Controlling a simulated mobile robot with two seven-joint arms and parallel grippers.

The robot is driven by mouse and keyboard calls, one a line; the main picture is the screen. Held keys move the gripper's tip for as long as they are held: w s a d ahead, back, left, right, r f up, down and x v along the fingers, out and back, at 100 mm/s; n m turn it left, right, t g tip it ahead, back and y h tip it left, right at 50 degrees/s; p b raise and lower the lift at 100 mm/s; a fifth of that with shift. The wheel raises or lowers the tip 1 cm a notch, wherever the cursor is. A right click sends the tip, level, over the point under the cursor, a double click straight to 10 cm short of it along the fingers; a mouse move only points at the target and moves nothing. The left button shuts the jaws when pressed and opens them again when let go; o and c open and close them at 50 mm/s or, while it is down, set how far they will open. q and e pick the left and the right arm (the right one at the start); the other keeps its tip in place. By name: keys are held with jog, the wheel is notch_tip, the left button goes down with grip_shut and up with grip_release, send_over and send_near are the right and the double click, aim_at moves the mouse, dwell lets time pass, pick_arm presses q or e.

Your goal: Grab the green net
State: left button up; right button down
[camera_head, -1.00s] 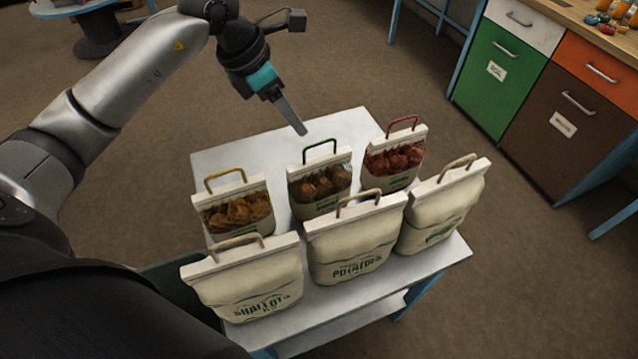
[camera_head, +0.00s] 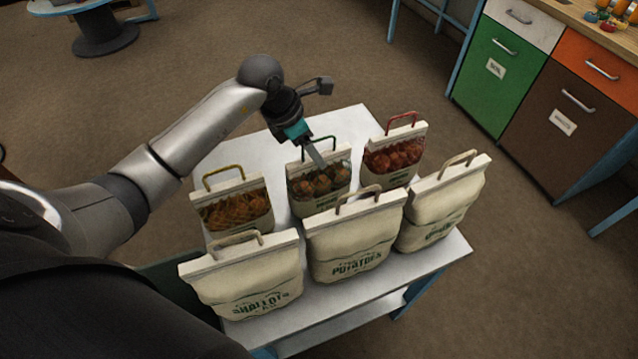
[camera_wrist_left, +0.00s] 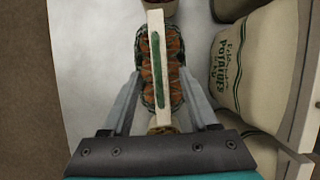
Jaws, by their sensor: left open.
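The green net (camera_head: 318,184) is the sack with a green handle and a mesh window showing brownish-orange contents. It stands upright in the middle of the back row on the white table. My left gripper (camera_head: 316,158) is over its top, with a finger in front of the mesh. In the left wrist view, the green-handled sack (camera_wrist_left: 158,70) lies between the two spread fingers of my left gripper (camera_wrist_left: 162,92). The jaws are open, and I cannot tell whether they touch it. My right gripper is not in view.
A yellow-handled sack (camera_head: 235,208) stands left and a red-handled sack (camera_head: 394,158) right of the green one. Three cream sacks, including potatoes (camera_head: 352,240) and shallots (camera_head: 245,280), stand close in front. The white table (camera_head: 222,152) is bare at the back left.

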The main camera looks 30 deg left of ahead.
pick_arm(q)
jog(key=shift+w+d+f, duration=0.2)
jog(key=shift+f, duration=0.45)
grip_shut()
dwell(0.9)
jog(key=shift+w+r, duration=0.15)
jog(key=shift+r, duration=0.05)
